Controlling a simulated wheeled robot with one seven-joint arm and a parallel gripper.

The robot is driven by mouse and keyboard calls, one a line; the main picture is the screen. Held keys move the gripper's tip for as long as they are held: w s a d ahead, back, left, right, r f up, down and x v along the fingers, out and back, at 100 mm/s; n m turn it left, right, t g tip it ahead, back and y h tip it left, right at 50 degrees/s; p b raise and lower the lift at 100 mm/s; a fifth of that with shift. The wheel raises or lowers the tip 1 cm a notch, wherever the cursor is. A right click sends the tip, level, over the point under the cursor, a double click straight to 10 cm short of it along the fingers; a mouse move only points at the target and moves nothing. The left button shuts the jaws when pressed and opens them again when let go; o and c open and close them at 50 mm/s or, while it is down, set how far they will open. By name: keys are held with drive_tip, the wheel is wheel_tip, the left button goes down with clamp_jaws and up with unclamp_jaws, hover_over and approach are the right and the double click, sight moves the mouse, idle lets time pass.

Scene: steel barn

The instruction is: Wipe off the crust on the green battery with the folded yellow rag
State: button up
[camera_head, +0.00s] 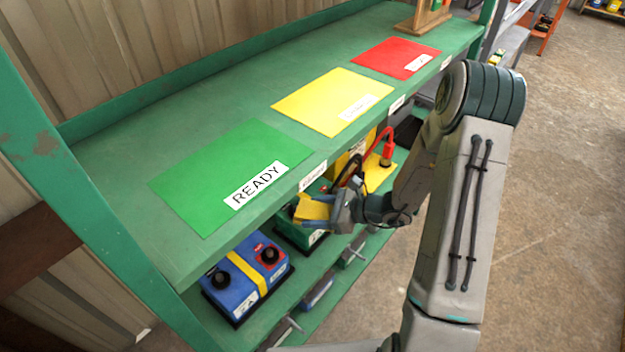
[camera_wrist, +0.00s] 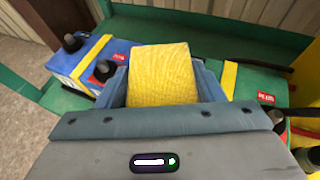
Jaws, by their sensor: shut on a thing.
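The folded yellow rag (camera_head: 313,208) is held in my gripper (camera_head: 328,207). In the wrist view the rag (camera_wrist: 160,75) fills the space between the two blue-grey fingers of my gripper (camera_wrist: 162,88). The green battery (camera_head: 291,236) stands on the lower shelf, directly under the rag and partly hidden by it. In the wrist view the green battery (camera_wrist: 256,83) shows mainly to the right of the rag, with a yellow strap and a red label. I cannot tell whether the rag touches it. No crust is visible; the rag and gripper cover part of the battery top.
A blue battery (camera_head: 247,277) with a yellow strap stands left of the green one. A yellow battery (camera_head: 345,160) with a red clamp (camera_head: 387,152) and cables stands beyond. The upper shelf (camera_head: 190,116) with green, yellow and red mats overhangs them closely. Open floor lies right.

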drive_tip(key=shift+w+a+r+n+g, duration=0.15)
drive_tip(key=shift+w+r+n+g, duration=0.1)
drive_tip(key=shift+r+n+g, duration=0.2)
drive_tip(key=shift+f+b, duration=1.75)
drive_tip(key=shift+f, duration=1.15)
drive_tip(key=shift+f+b, duration=0.4)
drive_tip(key=shift+f, duration=0.05)
